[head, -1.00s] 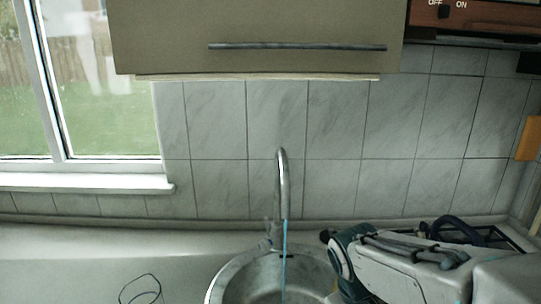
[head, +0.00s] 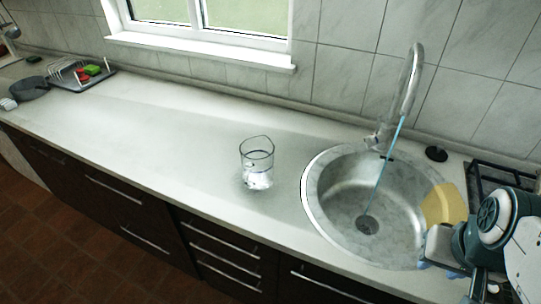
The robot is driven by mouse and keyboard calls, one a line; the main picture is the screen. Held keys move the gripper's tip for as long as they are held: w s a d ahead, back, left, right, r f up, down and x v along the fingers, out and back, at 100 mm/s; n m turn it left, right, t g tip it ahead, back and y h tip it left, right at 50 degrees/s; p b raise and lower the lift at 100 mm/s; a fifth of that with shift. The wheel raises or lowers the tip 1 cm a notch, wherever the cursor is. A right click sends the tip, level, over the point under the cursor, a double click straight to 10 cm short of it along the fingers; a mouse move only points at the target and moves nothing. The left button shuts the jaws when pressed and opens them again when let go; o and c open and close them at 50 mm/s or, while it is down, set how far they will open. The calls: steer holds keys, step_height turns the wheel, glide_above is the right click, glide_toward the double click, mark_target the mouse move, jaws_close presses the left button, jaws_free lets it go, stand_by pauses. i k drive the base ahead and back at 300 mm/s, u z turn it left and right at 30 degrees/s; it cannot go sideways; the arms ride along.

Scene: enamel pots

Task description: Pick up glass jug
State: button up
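The glass jug (head: 257,165) stands upright on the pale countertop, left of the sink. It is clear, with a wide rim and a bright patch near its base. My gripper (head: 440,262) is at the lower right, by the sink's right edge, well apart from the jug. Its light body and small blue parts show, but my arm partly hides it. I cannot tell whether its fingers are open or shut.
A round steel sink (head: 312,205) with a tall tap (head: 411,85) and a blue stream lies between jug and gripper. A yellow item (head: 443,205) is at the sink's right edge. A dish rack (head: 85,77) and dark pan (head: 29,89) stand far left. Counter around the jug is clear.

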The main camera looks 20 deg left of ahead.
mark_target(257, 153)
steer(key=k, duration=0.35)
steer(key=z, duration=2.95)
steer(key=k, duration=2.1)
steer(key=u, duration=2.45)
steer(key=i, duration=0.5)
steer(key=z, duration=0.1)
